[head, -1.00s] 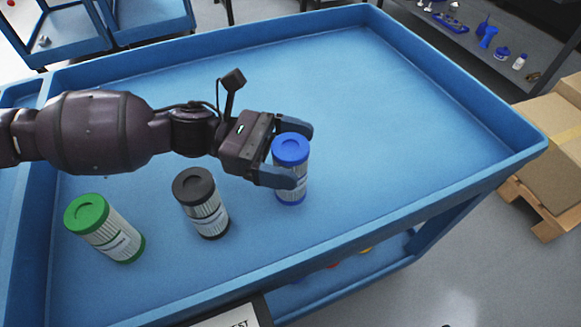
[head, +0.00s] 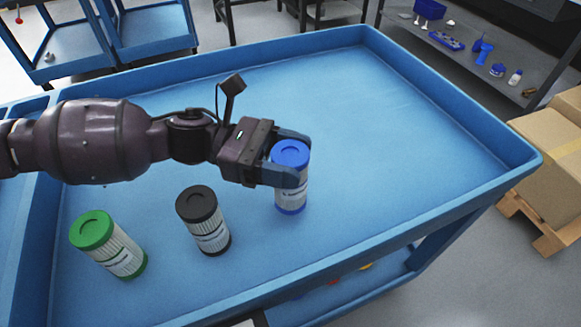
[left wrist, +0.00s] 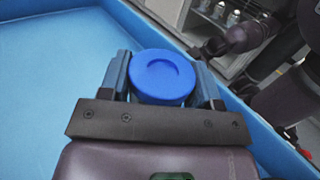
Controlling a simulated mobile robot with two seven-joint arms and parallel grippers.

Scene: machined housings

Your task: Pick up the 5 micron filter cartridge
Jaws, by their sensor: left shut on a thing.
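A filter cartridge with a blue cap (head: 290,199) is upright above the blue cart's right-of-centre floor. My left gripper (head: 290,160) is shut on it, one finger on each side just below the cap. The left wrist view shows the blue cap (left wrist: 162,78) between the two fingers. A black-capped cartridge (head: 205,222) and a green-capped cartridge (head: 108,245) stand to its left, apart from the gripper. The label print is too small to read. I cannot tell for sure whether the held cartridge's base clears the cart. My right gripper is out of view.
The blue cart top (head: 400,120) has a raised rim all around and is clear behind and right of the gripper. Cardboard boxes (head: 545,150) on a pallet stand at the right. A grey shelf (head: 470,60) with blue items is at the back right.

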